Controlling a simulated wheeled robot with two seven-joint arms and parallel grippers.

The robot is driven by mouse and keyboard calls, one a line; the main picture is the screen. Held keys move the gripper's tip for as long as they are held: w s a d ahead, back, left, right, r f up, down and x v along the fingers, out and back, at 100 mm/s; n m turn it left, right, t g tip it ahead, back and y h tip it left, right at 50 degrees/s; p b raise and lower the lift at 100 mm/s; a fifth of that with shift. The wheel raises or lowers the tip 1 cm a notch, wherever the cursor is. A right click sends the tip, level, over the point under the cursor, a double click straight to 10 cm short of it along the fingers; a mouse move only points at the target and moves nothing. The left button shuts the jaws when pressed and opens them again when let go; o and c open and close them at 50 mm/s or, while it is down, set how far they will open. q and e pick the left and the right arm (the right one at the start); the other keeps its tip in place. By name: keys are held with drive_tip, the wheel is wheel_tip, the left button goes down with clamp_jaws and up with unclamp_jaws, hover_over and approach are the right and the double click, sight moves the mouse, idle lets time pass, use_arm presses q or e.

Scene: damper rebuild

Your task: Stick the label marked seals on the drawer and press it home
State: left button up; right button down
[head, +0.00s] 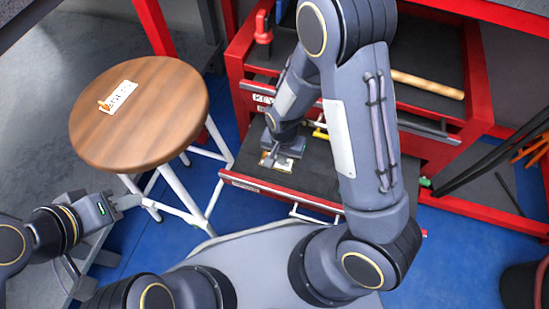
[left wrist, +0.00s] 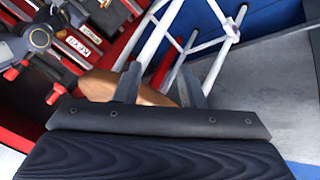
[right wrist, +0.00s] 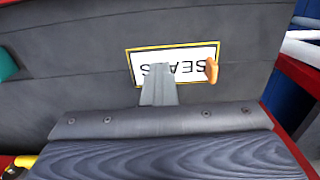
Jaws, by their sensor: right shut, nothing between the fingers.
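The seals label (right wrist: 178,65) is a white plate with dark letters, upside down in the right wrist view. It lies flat inside a yellow border on the dark surface of the open drawer (head: 318,178), with an orange tab (right wrist: 211,70) at one end. In the head view the label (head: 284,163) is partly covered by my right gripper (head: 267,159). My right gripper (right wrist: 159,84) is shut and empty, its tips over the label's edge; contact cannot be told. My left gripper (head: 136,201) is open and empty beside the stool, and its spread fingers show in the left wrist view (left wrist: 160,88).
A round wooden stool (head: 150,120) stands left of the drawer. Another white label with an orange tab (head: 119,97) lies on it, its text too small to read. The red cabinet (head: 240,50) stands behind, with a wooden-handled tool (head: 428,84) in an upper drawer. Blue floor lies between.

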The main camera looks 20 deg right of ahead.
drive_tip(key=shift+w+a+f, duration=0.15)
drive_tip(key=shift+a, duration=0.15)
drive_tip(key=shift+w+a, duration=0.4)
drive_tip(key=shift+a, duration=0.2)
drive_tip(key=shift+w+a, duration=0.35)
drive_tip(key=shift+a, duration=0.2)
drive_tip(key=shift+d+p, duration=0.1)
drive_tip(key=shift+p, duration=0.2)
drive_tip(key=shift+r+p, duration=0.4)
drive_tip(key=shift+r, duration=0.2)
wheel_tip(320, 180, up, 7)
drive_tip(key=p, duration=0.6)
drive_tip(key=shift+d+r, duration=0.1)
drive_tip(key=shift+r, duration=0.05)
